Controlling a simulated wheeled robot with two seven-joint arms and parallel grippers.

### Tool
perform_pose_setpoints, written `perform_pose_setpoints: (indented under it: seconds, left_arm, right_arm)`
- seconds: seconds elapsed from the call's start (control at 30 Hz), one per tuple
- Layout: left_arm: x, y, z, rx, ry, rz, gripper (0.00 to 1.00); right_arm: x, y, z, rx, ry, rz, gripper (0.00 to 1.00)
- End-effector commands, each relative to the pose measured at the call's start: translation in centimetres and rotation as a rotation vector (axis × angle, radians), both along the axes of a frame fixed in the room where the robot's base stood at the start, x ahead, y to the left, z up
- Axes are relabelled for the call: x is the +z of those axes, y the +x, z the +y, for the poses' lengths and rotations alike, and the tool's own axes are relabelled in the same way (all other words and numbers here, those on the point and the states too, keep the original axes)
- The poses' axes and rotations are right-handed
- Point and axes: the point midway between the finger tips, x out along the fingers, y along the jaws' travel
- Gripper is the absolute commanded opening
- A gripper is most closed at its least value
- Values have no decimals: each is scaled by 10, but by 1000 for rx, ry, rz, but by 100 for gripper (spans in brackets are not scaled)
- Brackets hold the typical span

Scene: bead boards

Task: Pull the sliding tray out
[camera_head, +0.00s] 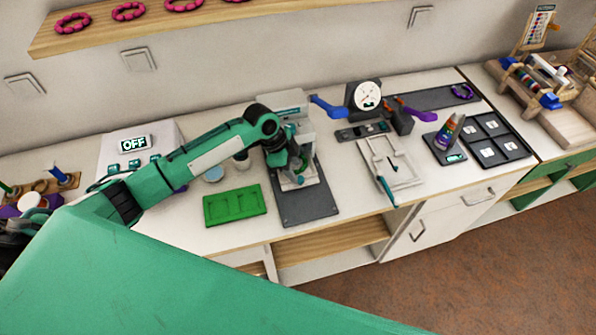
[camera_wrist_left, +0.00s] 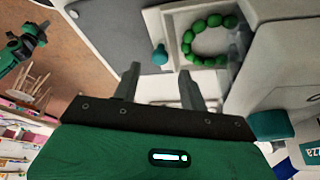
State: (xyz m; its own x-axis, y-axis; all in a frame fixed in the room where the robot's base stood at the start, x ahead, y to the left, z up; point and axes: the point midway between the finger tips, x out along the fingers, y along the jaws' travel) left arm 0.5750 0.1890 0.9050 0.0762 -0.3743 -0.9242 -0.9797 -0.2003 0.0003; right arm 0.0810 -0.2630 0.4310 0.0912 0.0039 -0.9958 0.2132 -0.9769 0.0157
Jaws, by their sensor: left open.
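The sliding tray (camera_wrist_left: 208,64) is a small white tray that holds a ring of green beads (camera_wrist_left: 207,38). It sits at the foot of a white and grey machine (camera_head: 285,104) on the counter, over a dark grey base plate (camera_head: 307,206). A round teal knob (camera_wrist_left: 160,54) is on the tray's front side. My left gripper (camera_head: 298,172) is over the tray's front end, and the arm hides part of it. In the wrist view the left gripper's two fingers (camera_wrist_left: 160,80) are apart and empty, pointing at the knob. A green and black arm part (camera_wrist_left: 25,45), probably of my right arm, shows there.
A green board with recesses (camera_head: 235,206) lies left of the base plate. A white frame with a teal handle (camera_head: 392,165) and a dial gauge (camera_head: 366,96) stand to the right. An OFF display box (camera_head: 135,145) stands at left. Drawers are below the counter's front edge.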

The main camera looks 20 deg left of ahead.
Motion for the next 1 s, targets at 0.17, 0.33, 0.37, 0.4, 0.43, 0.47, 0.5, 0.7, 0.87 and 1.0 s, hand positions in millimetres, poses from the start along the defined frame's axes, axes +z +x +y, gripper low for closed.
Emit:
perform_pose_setpoints:
  seconds: [0.17,0.33,0.37,0.4,0.43,0.47,0.5,0.7,0.87,1.0]
  left_arm:
    - [-24,2,-11,0,-1,2,43]
    - [-36,3,-15,0,0,1,43]
    - [-37,3,-15,0,0,1,43]
    - [-38,3,-15,0,0,0,43]
    - [-38,3,-16,0,0,0,43]
    - [-38,3,-16,0,0,0,43]
    - [-38,3,-16,0,0,0,43]
    - [-38,3,-15,0,0,0,30]
    - [-38,3,-15,0,0,-1,0]
    - [-38,3,-15,0,0,-1,0]
  right_arm:
    - [8,0,-1,1,-1,1,0]
    - [10,0,-1,1,-1,1,0]
    - [10,0,-1,1,-1,1,0]
    - [10,0,-1,1,-1,1,0]
    - [10,0,-1,1,-1,1,0]
    - [10,0,-2,1,-1,1,0]
    - [9,0,-1,1,-1,1,0]
    - [9,0,-1,0,-1,1,0]
    - [9,0,-1,0,-1,1,0]
    - [10,0,-1,0,-1,0,0]
